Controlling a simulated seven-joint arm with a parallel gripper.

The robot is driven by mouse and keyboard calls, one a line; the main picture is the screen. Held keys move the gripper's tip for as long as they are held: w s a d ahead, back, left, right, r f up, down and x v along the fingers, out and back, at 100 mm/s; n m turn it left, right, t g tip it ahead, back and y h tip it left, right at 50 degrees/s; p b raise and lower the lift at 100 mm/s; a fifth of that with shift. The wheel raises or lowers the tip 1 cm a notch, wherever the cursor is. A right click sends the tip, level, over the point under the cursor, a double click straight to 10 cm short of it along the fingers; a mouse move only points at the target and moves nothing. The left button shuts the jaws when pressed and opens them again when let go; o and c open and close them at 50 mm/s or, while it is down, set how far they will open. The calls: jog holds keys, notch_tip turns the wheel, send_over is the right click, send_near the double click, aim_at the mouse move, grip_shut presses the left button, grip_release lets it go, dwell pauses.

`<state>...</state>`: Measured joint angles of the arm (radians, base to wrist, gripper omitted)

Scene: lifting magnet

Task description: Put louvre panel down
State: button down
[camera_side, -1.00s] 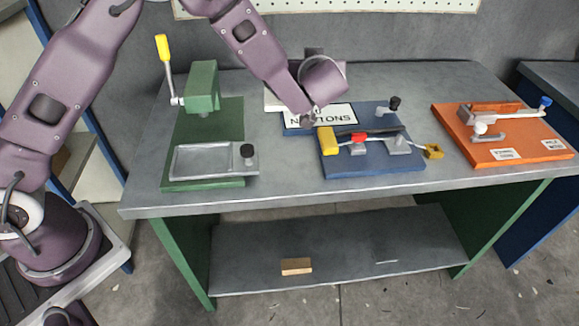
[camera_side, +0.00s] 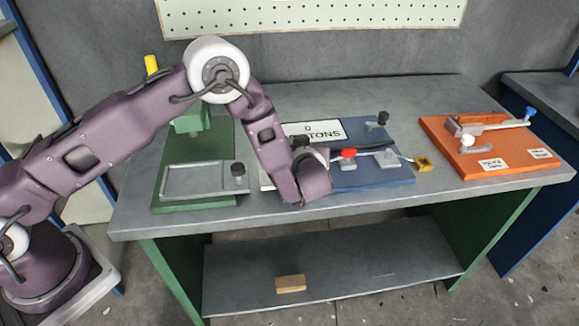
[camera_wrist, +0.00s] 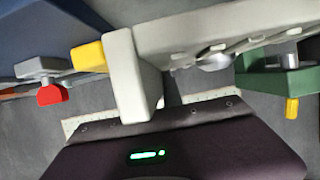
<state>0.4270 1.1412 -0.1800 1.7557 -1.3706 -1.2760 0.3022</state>
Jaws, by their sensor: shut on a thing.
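The pale grey louvre panel (camera_wrist: 235,22) stretches across the upper right of the wrist view, with a row of small raised shapes along its lower edge. My gripper (camera_wrist: 132,75) is shut on its left end, and one pale finger covers part of it. In the side view a small pale part of the panel (camera_side: 266,180) shows left of my wrist, near the table's front. My wrist hides the fingertips and most of the panel there. I cannot tell whether the panel touches the table (camera_side: 380,200).
Right of my wrist is a blue fixture (camera_side: 375,177) with a red knob (camera_side: 348,154) and a Newtons sign (camera_side: 325,132). A green fixture (camera_side: 168,207) with a grey tray stands left. An orange fixture (camera_side: 470,160) stands right. A wooden block (camera_side: 291,284) lies on the lower shelf.

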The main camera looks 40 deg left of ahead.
jog(key=shift+f, duration=2.35)
jog(key=c, duration=1.5)
grip_release()
jog(key=shift+f, duration=0.15)
